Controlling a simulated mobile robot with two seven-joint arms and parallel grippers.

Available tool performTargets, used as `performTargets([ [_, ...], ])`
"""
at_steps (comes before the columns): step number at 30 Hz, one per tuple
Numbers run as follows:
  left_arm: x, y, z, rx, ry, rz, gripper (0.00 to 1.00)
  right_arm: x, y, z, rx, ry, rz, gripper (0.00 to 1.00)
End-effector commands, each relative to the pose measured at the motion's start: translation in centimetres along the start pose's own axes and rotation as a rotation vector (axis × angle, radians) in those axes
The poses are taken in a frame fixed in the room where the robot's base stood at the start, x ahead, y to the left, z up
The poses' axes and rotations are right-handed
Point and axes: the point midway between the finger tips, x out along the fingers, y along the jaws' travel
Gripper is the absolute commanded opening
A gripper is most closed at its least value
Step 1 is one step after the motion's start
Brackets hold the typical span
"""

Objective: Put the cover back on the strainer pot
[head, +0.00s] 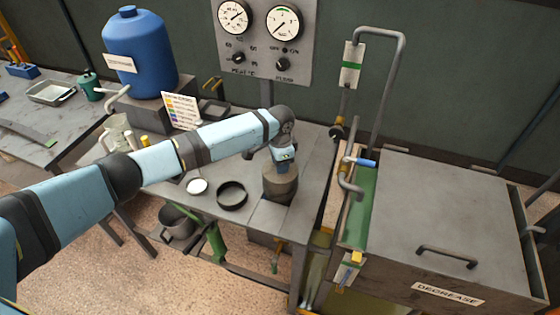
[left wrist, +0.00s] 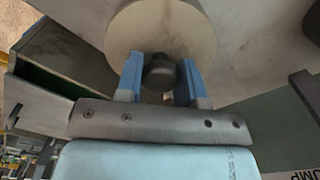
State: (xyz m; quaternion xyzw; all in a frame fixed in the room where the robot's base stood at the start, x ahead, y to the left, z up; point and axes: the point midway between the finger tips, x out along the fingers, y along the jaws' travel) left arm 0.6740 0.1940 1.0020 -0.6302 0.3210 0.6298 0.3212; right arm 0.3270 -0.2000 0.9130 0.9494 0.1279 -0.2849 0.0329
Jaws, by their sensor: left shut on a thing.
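My left gripper (head: 283,158) points down over a squat grey-brown round pot (head: 279,188) on the metal bench. In the left wrist view its two blue fingers (left wrist: 160,82) are shut on the dark knob (left wrist: 159,74) of a round beige cover (left wrist: 150,25). In the head view the cover is at the top of the pot, partly hidden by the gripper; I cannot tell whether it is fully seated. My right gripper is not in view.
A black open round dish (head: 232,196) and a small white-topped disc (head: 197,186) lie left of the pot. A blue tank (head: 139,48) and a card stand (head: 181,112) are behind. The lidded degrease tank (head: 440,220) and bent pipes (head: 377,100) are on the right.

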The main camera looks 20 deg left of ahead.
Motion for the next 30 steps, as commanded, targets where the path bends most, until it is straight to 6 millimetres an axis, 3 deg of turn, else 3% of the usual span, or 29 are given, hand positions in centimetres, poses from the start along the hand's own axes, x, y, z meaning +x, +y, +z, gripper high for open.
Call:
performTargets([
  [21,1.8,0.0,0.0,-0.001,0.000,0.000,0.00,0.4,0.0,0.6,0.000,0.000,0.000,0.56],
  [22,1.8,0.0,0.0,-0.001,0.000,0.000,0.40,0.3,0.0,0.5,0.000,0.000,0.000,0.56],
  [24,1.7,0.0,0.0,-0.001,0.000,0.000,0.56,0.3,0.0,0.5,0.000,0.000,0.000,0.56],
  [26,1.7,0.0,0.0,0.000,0.000,0.000,0.65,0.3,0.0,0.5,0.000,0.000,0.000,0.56],
  [30,1.8,0.0,0.0,0.000,-0.001,0.000,0.65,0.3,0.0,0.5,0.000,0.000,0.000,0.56],
])
